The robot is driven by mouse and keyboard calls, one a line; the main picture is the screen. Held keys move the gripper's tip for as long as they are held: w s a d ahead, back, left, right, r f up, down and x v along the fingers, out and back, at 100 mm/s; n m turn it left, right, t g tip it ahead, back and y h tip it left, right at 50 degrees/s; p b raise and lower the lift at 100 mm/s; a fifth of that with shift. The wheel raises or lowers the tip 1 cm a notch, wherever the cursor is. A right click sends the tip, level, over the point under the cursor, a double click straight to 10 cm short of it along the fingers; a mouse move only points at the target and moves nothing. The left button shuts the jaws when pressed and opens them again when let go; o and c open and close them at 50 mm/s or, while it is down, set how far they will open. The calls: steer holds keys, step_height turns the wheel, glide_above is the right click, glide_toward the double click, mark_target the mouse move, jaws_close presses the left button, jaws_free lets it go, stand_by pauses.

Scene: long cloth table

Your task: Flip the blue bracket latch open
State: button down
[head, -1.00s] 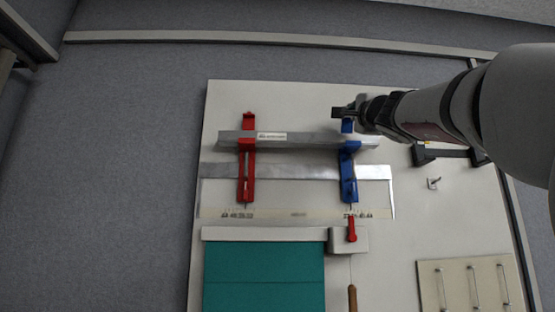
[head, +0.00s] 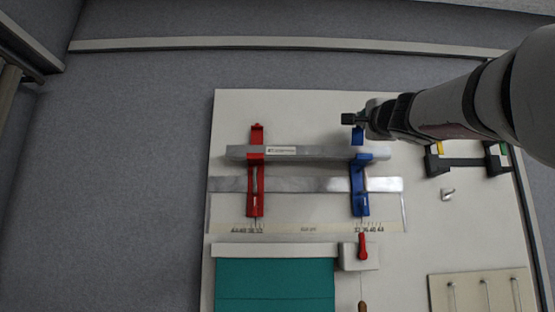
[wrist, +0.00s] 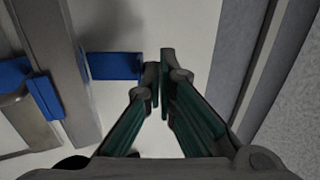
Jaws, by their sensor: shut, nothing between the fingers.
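The blue bracket (head: 359,187) is mounted on the right of the pale board, with its body crossing the grey bar and the metal strip. In the wrist view a blue tab (wrist: 116,66) lies just left of my fingertips, and more blue bracket (wrist: 42,93) shows farther left across the bar. My gripper (head: 350,119) is at the bracket's upper end and partly covers it. In the wrist view my gripper's fingers (wrist: 158,75) are together with nothing between them. The tab's right end is close to the left finger; I cannot tell whether they touch.
A matching red bracket (head: 256,180) stands to the left on the same grey bar (head: 310,153). A red lever (head: 363,246) and a teal panel (head: 275,284) are below. A black handle (head: 465,161) and a small hook (head: 447,194) are at right.

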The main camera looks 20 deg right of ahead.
steer(key=shift+r+x, duration=0.15)
steer(key=shift+x, duration=0.75)
steer(key=shift+r+x, duration=0.15)
steer(key=shift+x, duration=0.8)
steer(key=shift+p, duration=0.3)
steer(key=shift+s, duration=0.1)
